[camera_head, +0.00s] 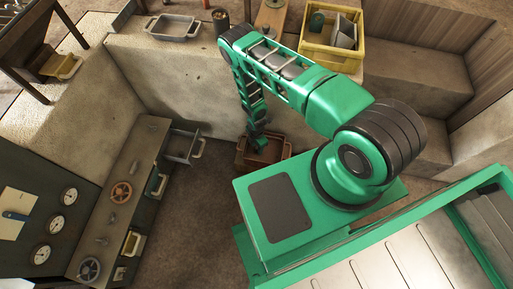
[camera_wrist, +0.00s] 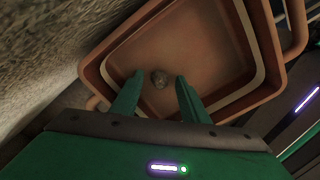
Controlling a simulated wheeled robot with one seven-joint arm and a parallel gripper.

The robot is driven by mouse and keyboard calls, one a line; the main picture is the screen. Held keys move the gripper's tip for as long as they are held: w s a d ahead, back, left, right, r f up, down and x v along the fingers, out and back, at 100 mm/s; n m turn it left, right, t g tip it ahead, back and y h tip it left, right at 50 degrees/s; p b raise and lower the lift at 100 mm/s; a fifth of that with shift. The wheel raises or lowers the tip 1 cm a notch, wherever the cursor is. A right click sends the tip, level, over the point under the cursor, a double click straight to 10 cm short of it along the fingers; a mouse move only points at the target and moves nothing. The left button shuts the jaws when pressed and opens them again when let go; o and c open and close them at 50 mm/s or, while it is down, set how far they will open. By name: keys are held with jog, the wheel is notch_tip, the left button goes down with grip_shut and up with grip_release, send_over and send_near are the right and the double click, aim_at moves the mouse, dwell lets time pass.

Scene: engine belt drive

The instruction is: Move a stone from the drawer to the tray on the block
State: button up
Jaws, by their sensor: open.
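In the head view the drawer (camera_head: 276,150) is low at the foot of the concrete block. In the head view my gripper (camera_head: 257,143) points down over the drawer, and the stone is hidden. A grey metal tray (camera_head: 172,27) sits on the block at the upper left and looks empty.
A dark can (camera_head: 221,20) stands on the block beside the tray. A yellow crate (camera_head: 331,58) with items stands to the right. A grey drawer (camera_head: 184,147) juts from the left cabinet, which carries valve wheels and gauges. A rough wall is close left in the wrist view.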

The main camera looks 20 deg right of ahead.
notch_tip(320, 180, up, 12)
jog(key=shift+f, duration=0.2)
jog(key=shift+s, duration=0.1)
dwell(0.7)
